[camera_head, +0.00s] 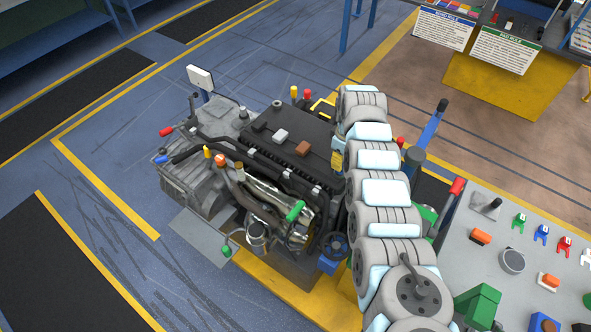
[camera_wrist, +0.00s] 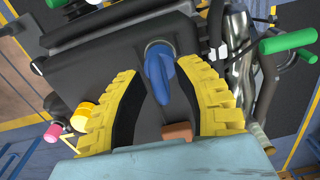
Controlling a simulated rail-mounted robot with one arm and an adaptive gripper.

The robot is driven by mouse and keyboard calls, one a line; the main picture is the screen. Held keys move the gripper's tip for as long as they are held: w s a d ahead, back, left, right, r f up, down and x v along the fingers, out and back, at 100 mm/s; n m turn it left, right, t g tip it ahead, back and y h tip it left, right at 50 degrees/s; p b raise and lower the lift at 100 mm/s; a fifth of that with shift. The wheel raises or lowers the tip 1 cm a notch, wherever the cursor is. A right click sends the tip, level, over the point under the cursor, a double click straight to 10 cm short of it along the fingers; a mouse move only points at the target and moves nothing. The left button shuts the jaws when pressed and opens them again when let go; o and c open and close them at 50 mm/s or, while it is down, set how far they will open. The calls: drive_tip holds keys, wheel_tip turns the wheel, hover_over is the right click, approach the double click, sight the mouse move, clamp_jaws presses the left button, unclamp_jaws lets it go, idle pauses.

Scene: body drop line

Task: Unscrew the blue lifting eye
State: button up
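The blue lifting eye (camera_wrist: 159,66) stands on the dark engine cover (camera_wrist: 97,62) in the wrist view, its loop pointing down the picture towards my gripper. My gripper (camera_wrist: 157,74) has its two yellow fingers spread, one on each side of the eye. Dark gaps show between the eye and both fingers, so nothing is gripped. In the head view my arm hides the eye, and only a small yellow part of my gripper (camera_head: 337,159) shows beside the engine cover (camera_head: 290,137).
An orange-brown block (camera_wrist: 177,132) lies between the fingers, nearer the palm. Green handles (camera_wrist: 288,41) and pipes lie to the right; yellow and pink caps (camera_wrist: 53,133) lie left. In the head view a grey table (camera_head: 476,262) with small coloured parts stands right of my arm.

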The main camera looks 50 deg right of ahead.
clamp_jaws()
drive_tip(key=shift+r, duration=0.3)
idle(0.5)
drive_tip(key=shift+r+p, duration=1.4)
drive_tip(key=shift+r, duration=1)
drive_tip(key=shift+a, duration=0.1)
